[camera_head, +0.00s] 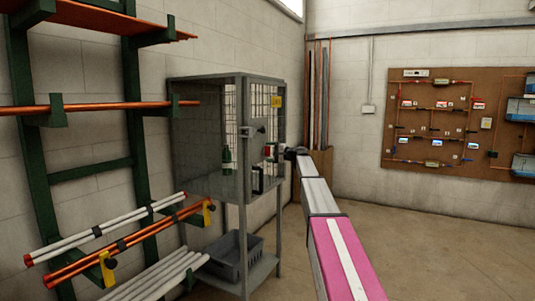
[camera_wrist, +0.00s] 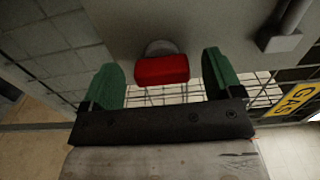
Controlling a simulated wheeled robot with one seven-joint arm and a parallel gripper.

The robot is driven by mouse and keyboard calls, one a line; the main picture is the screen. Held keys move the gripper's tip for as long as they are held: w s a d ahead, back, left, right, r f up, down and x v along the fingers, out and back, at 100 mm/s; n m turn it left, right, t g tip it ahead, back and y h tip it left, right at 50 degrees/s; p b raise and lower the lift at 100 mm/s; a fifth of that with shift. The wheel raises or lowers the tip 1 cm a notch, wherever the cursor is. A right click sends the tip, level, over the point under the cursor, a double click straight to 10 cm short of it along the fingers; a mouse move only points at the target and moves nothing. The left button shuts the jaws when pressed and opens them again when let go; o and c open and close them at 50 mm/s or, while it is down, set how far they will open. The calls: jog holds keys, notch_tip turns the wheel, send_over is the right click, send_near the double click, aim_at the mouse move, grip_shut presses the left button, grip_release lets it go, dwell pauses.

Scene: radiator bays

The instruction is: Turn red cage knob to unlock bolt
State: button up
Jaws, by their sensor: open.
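The red knob (camera_wrist: 162,70) sits on a grey plate of the cage door, between and just beyond the green fingertips of my gripper (camera_wrist: 168,82) in the wrist view. My gripper is open, one finger on each side of the knob, with visible gaps. In the head view the red knob (camera_head: 268,150) is a small patch at the cage front. My gripper (camera_head: 285,152) is close to it there, at the end of my arm. The grey mesh cage (camera_head: 208,77) stands on legs. A dark bolt or latch part (camera_wrist: 283,38) shows at the upper right of the wrist view.
A yellow GAS sign (camera_wrist: 296,99) is on the mesh at right. A green bottle (camera_head: 227,160) stands inside the cage; a grey crate (camera_head: 232,255) is on the shelf below. A green pipe rack (camera_head: 133,110) stands left. The floor at right is clear.

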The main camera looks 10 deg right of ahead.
jog(key=v, duration=0.9)
jog(key=s+a+f+n+g+h, duration=0.1)
jog(key=s+a+f+g+h, duration=0.15)
jog(key=s+f, duration=0.6)
jog(key=s+a+f+n+g+h, duration=0.15)
jog(key=s+a+f, duration=0.35)
jog(key=f, duration=0.7)
jog(key=s+a+f+g+h, duration=0.2)
jog(key=s+f, duration=0.6)
jog(key=f, duration=0.2)
jog(key=s+f+n+g+h, duration=0.1)
jog(key=s+f+h, duration=0.2)
jog(key=s, duration=0.6)
jog(key=s+d+f+n+g+h, duration=0.1)
jog(key=s+f+n+g+h, duration=0.1)
jog(key=s+f, duration=0.5)
jog(key=s+d+f+n+g+h, duration=0.1)
jog(key=s+f+h, duration=0.2)
jog(key=s, duration=0.9)
notch_tip(320, 180, down, 3)
jog(key=shift+f+g+h, duration=0.1)
jog(key=shift+g+h, duration=0.2)
